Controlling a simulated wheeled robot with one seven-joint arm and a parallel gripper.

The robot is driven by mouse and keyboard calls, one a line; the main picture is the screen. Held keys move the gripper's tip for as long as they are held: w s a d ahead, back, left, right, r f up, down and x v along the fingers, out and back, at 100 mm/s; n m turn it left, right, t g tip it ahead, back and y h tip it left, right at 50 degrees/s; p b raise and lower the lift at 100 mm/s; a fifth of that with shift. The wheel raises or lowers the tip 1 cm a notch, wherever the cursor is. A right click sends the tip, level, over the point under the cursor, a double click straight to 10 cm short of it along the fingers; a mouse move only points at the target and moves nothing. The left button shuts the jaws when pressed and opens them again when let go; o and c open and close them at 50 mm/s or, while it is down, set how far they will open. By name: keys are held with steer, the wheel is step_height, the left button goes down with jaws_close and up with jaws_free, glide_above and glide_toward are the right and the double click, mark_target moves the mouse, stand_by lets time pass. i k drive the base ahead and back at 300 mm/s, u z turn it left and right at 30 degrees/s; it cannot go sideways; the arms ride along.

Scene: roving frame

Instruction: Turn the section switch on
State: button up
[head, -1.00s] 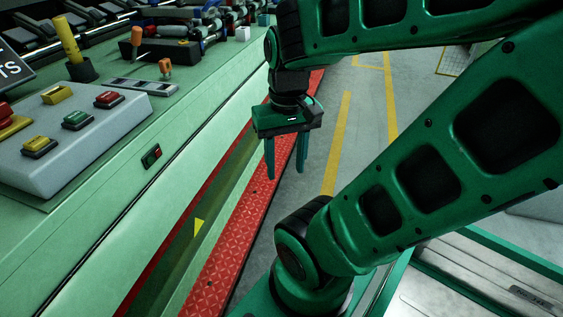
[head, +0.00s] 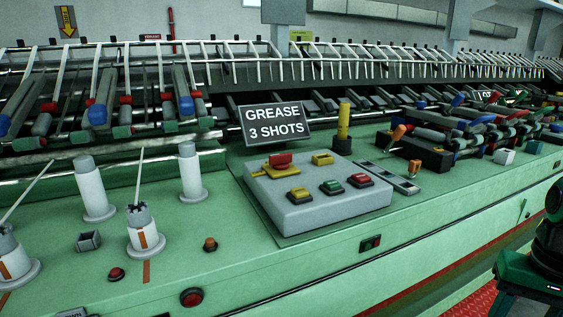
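I cannot tell for sure which control is the section switch. A small dark rocker switch with a red part and a green part (head: 370,243) sits on the machine's green front face, below the grey control box. The box (head: 320,205) carries a red-topped yellow lever switch (head: 279,163) and several yellow, green and red push buttons. My gripper (head: 530,280) is at the lower right edge, well to the right of these controls and touching none of them. Its fingertips are cut off by the frame, so its opening is hidden.
A "GREASE 3 SHOTS" sign (head: 275,124) stands behind the box. A yellow post (head: 344,124) and an orange-handled lever (head: 398,133) stand beside it. White posts and rods rise at left. A red round button (head: 192,297) is on the front. Red tread plate (head: 470,303) runs below right.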

mark_target(279, 161)
steer(key=u, duration=1.65)
steer(key=k, duration=1.45)
steer(key=z, duration=0.55)
steer(key=i, duration=1)
